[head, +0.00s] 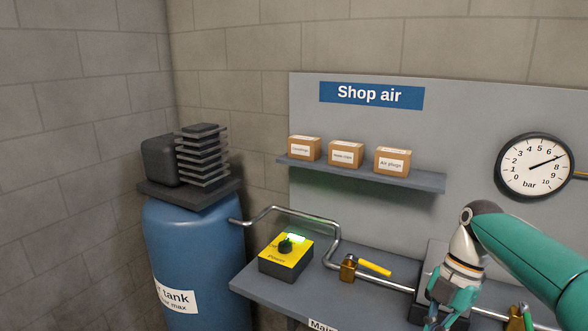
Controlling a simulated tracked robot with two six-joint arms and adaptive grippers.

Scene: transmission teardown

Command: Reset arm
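My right arm (530,245) comes in from the right edge and is green. My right gripper (446,312) points down over the right part of the grey bench, in front of a dark box-like part (434,262) at the pipe. The picture's bottom edge lies close to its fingertips, and I cannot tell whether they are apart or hold anything. My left gripper is not in view.
A blue air tank (195,255) stands at left. The bench (262,290) carries a yellow power box (286,258) with a lit green light and a yellow-handled valve (370,268). A shelf (350,173) with three cardboard boxes and a gauge (535,167) hang on the panel.

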